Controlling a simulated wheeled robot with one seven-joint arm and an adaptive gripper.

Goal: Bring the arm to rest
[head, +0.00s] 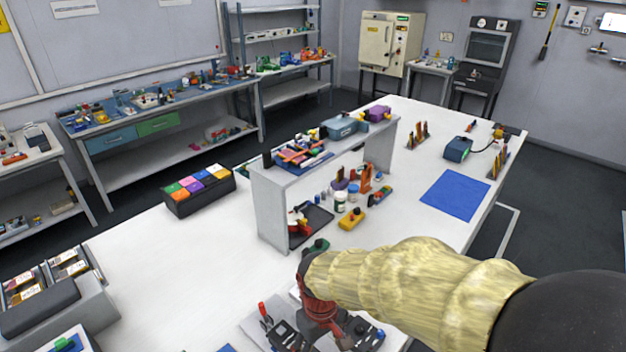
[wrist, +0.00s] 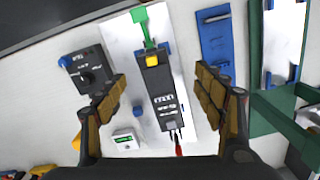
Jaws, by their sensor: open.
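My gripper (wrist: 161,82) is open and empty in the wrist view, its two brown-padded fingers spread wide apart. Between them, beyond the tips, a black device (wrist: 163,95) with a yellow patch and a green part at one end lies on a white sheet (wrist: 116,38). I cannot tell the height of the fingers above it. In the head view my arm, in a pale yellow sleeve, reaches in from the lower right over the near part of the white bench (head: 160,270). The fingers themselves do not show clearly there.
A black box with a blue knob (wrist: 88,72) lies left of the fingers, a blue strip (wrist: 215,38) right. On the bench stand a raised shelf (head: 272,205), a case with coloured lids (head: 200,196) and a yellow item (head: 351,219). A blue mat (head: 455,195) lies bare at right.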

